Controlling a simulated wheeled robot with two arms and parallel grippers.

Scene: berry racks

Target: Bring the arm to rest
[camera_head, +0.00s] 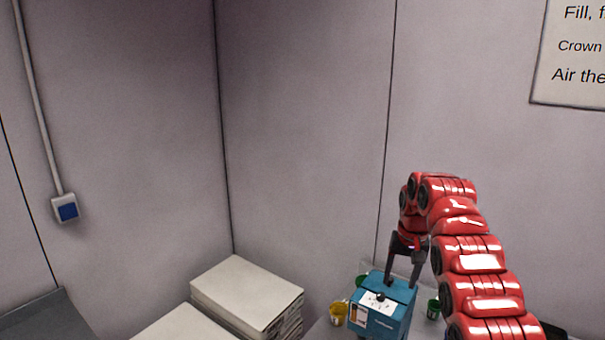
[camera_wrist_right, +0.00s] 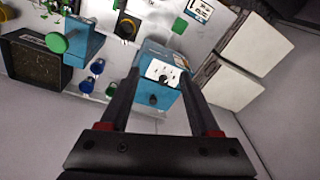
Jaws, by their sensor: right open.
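My right arm is red and comes in from the lower right of the head view. Its dark gripper (camera_head: 403,282) points down at a blue box (camera_head: 367,319) with a white top label and a small black knob. The fingers are apart, with nothing visibly gripped. In the right wrist view, the open gripper (camera_wrist_right: 162,78) has a finger on each side of the blue box (camera_wrist_right: 159,99) as pictured. I cannot tell whether they touch it. My left gripper is not in view.
Paper stacks (camera_head: 245,287) stand left of the blue box. A yellow pot (camera_head: 339,314) and a green one (camera_head: 433,309) sit close beside it. The wrist view also shows a dark grilled box (camera_wrist_right: 35,72) and several small coloured pieces. Walls close off the back.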

